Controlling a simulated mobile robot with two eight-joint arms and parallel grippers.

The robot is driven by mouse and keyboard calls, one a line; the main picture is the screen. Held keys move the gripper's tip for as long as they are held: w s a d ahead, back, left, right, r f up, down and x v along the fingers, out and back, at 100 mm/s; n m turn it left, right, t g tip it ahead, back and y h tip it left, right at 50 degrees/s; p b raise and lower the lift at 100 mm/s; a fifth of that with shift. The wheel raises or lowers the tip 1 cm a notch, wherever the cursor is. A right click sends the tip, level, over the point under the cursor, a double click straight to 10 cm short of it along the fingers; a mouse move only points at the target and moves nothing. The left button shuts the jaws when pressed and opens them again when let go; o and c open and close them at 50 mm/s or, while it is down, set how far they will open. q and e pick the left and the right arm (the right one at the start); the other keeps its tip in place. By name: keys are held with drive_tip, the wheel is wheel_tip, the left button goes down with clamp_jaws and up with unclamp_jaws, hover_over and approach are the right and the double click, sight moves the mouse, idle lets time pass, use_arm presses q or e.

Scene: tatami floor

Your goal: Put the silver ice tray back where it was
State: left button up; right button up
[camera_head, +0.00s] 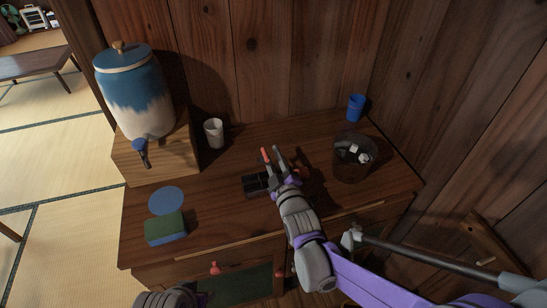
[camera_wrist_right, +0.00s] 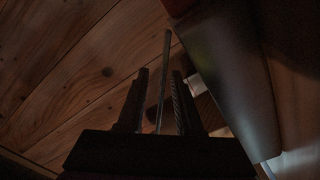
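A dark, low tray with compartments (camera_head: 257,184) shows on the wooden cabinet top in the head view. It looks dark rather than bright silver, and I cannot tell whether it is the silver ice tray. My right gripper (camera_head: 273,157) is just beside and above it, partly covering its right end. In the right wrist view, the right gripper's fingers (camera_wrist_right: 159,100) stand apart with a thin grey upright strip (camera_wrist_right: 164,75) between them. The picture is too dark to tell whether they grip it. Part of my left arm shows at the bottom edge of the head view; its fingertips cannot be made out.
A dark see-through bucket (camera_head: 354,172) with pale pieces stands right of my right gripper. A blue cup (camera_head: 356,107), a white cup (camera_head: 213,133) and a blue-and-white dispenser (camera_head: 133,90) on a wooden box stand behind. A green-and-blue sponge (camera_head: 165,228) lies front left near a blue disc (camera_head: 166,200).

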drive_tip(key=shift+r, duration=0.25)
drive_tip(key=p+v, duration=0.1)
drive_tip(key=v, duration=1.1)
